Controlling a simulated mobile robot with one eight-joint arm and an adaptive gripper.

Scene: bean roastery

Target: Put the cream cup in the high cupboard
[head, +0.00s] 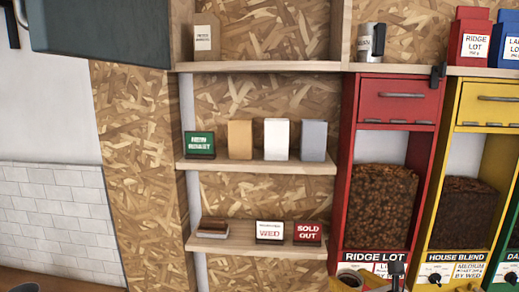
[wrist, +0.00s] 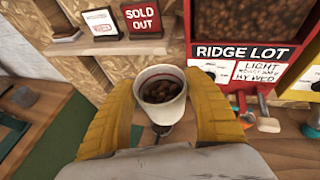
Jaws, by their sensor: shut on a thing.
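The cream cup (wrist: 160,112) is upright between the yellow fingers of my gripper (wrist: 163,90) in the wrist view. Brown beans show inside it. The fingers press on it from left and right and hide its sides. A blue-grey cupboard (head: 100,32) hangs at the top left of the head view, cut off by the frame edge. I cannot see inside it, nor tell whether its door is open.
Wooden shelves (head: 255,165) on the chipboard wall hold bags and signs. A red bean bin (head: 400,108) and a yellow one (head: 492,105) stand at the right. White tiles (head: 55,215) below the cupboard are clear.

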